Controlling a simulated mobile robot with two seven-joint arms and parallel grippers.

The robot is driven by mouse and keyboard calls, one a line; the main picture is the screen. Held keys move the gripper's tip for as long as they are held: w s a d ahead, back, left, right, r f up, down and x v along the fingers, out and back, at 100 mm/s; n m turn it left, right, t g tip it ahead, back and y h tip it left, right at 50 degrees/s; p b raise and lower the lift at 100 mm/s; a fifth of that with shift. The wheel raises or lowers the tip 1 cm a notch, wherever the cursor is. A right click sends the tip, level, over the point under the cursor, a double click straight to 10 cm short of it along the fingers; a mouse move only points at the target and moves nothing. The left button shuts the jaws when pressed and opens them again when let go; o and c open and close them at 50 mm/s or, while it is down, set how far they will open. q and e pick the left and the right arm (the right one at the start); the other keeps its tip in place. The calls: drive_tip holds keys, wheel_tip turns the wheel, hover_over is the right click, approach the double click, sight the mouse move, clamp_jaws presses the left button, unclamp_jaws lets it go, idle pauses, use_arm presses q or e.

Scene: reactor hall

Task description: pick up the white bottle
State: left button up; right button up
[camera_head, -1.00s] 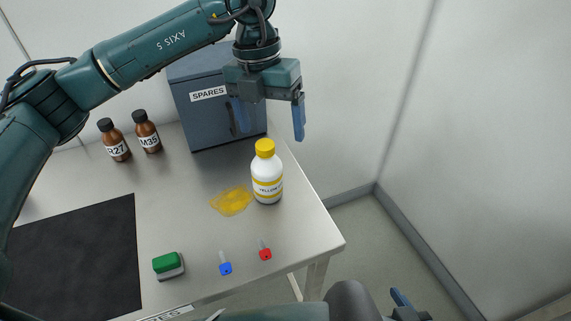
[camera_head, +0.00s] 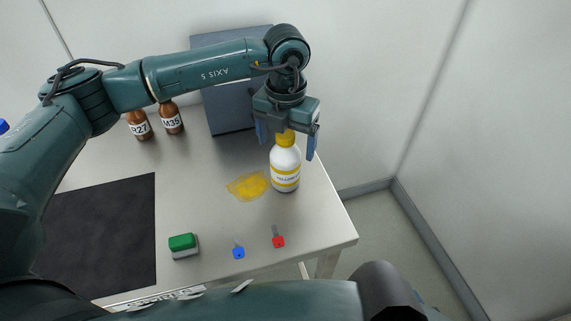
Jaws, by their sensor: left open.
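The white bottle (camera_head: 285,164) stands upright on the right part of the metal table. It has a yellow cap and a label with yellow bands. My left gripper (camera_head: 286,145) points down over it, open, with one blue finger to each side of the cap. The gripper body hides the top of the cap. I cannot tell whether the fingers touch the bottle. My right arm crosses the bottom of the view, and its gripper is not visible.
A yellow spill (camera_head: 248,186) lies left of the bottle. A grey cabinet (camera_head: 228,112) stands behind, with brown bottles R27 (camera_head: 139,126) and M35 (camera_head: 171,120) to its left. A green-topped block (camera_head: 184,246), blue key (camera_head: 238,252), red key (camera_head: 278,239) and black mat (camera_head: 100,235) lie nearer.

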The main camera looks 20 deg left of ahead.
use_arm(q)
drive_tip(key=shift+f, duration=0.95)
drive_tip(key=shift+r, duration=0.1)
drive_tip(key=c, duration=1.6)
